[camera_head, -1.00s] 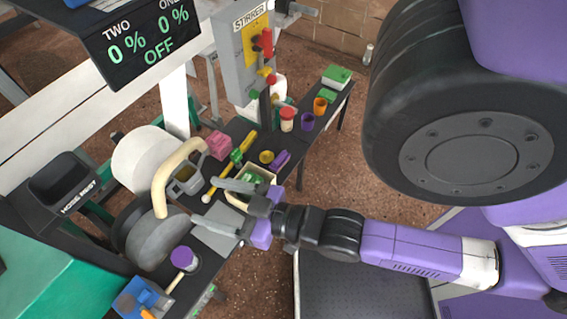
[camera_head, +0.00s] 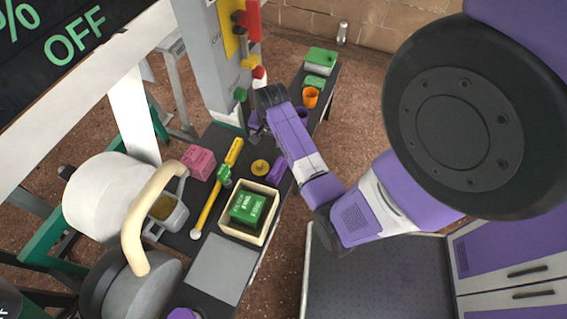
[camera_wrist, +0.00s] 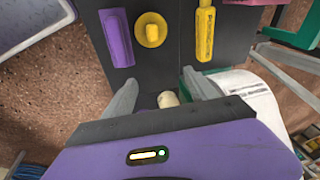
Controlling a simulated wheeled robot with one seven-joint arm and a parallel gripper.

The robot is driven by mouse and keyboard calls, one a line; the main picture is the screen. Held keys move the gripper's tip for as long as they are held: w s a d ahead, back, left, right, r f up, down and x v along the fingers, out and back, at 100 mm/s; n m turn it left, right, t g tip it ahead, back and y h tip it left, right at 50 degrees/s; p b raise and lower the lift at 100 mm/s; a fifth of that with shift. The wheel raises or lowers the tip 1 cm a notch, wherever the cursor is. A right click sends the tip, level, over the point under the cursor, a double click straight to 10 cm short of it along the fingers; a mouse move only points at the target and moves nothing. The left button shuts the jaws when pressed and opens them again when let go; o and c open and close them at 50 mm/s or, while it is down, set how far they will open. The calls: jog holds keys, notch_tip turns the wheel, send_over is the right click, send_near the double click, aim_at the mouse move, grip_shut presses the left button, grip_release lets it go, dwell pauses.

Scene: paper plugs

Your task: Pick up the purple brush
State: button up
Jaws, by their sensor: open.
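The purple brush (camera_head: 277,169) lies on the black table in the head view, right of a round yellow thing (camera_head: 261,167). In the wrist view the brush (camera_wrist: 117,38) lies at the upper left, with its narrow end towards me. My gripper (camera_wrist: 160,92) is open, with its two grey fingers apart. The brush is ahead of the left finger, apart from it and not between the fingers. A pale round knob (camera_wrist: 168,99) shows between the fingers; I cannot tell what it belongs to. In the head view the fingers are mostly hidden by my wrist.
A cream box (camera_head: 249,238) with green packs stands nearer on the table. A long yellow tool (camera_head: 210,205) and a pink block (camera_head: 198,162) lie left. An orange cup (camera_head: 311,97) and a green box (camera_head: 321,60) stand at the back. A grey switch post rises beside my gripper.

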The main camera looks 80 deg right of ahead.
aim_at(277, 166)
jog(key=s+a, duration=0.1)
jog(key=s+a+f+m+g+y, duration=0.1)
jog(key=a, duration=0.1)
jog(key=s+a+f+y, duration=0.1)
jog(key=shift+s+a+m+g, duration=0.25)
jog(key=shift+s+m+g, duration=0.05)
jog(key=shift+s+m, duration=0.1)
jog(key=shift+s+a+f+b, duration=0.1)
jog(key=shift+f+b, duration=0.5)
jog(key=shift+f, duration=1.35)
jog(key=shift+s+f+b, duration=0.1)
jog(key=shift+f+b, duration=0.45)
jog(key=shift+f, duration=1.4)
grip_shut()
jog(key=shift+r+p, duration=1.4)
jog(key=shift+r, duration=3.65)
